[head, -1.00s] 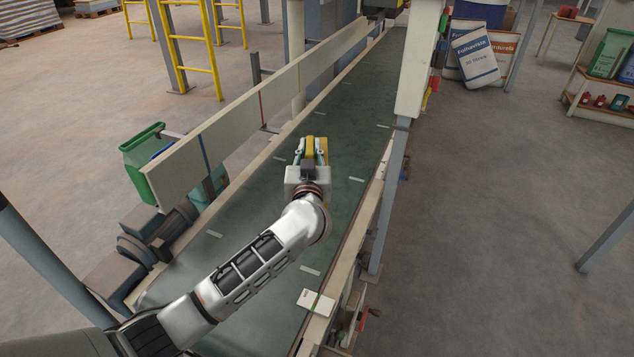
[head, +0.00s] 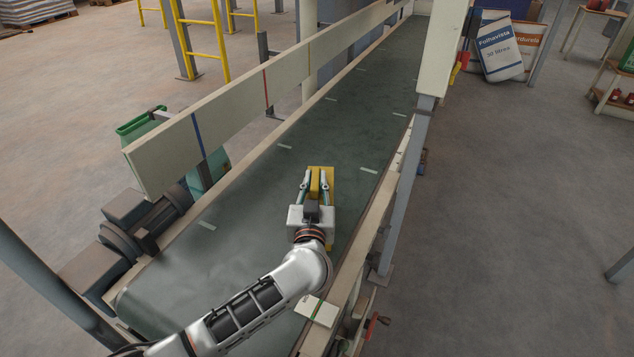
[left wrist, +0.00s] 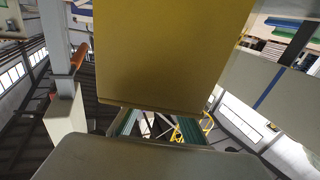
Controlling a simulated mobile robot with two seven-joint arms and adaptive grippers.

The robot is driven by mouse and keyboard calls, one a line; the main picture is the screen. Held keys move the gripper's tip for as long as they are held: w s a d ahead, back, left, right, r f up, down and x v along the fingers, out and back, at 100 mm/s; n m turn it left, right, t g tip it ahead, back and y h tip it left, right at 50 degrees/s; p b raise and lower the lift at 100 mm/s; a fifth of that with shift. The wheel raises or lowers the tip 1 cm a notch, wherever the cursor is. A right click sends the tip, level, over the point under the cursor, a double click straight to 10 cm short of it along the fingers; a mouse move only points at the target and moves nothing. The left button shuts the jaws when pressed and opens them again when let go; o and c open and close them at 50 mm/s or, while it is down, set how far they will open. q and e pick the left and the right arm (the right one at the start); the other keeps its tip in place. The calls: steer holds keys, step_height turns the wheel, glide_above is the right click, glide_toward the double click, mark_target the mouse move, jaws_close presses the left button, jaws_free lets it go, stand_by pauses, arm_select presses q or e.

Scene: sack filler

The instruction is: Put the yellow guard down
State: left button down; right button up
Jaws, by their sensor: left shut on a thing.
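The yellow guard (head: 320,170) is in my left gripper (head: 316,181), over the green conveyor belt (head: 345,120) in the head view. Its yellow surface shows between and beyond the fingers. My left gripper is shut on it. In the left wrist view the guard (left wrist: 170,50) is a broad flat yellow panel filling the upper middle, and the finger pads show just below its edge. I cannot tell whether the guard touches the belt. My right gripper is not in view.
A cream side rail (head: 240,105) with blue and red marks runs along the belt's left. A grey post (head: 405,185) stands at its right. The belt ahead is clear.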

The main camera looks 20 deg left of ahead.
mark_target(315, 188)
arm_select(q)
steer(key=shift+r, duration=0.2)
steer(key=c, duration=1.9)
jaws_free()
steer(key=shift+f, duration=0.2)
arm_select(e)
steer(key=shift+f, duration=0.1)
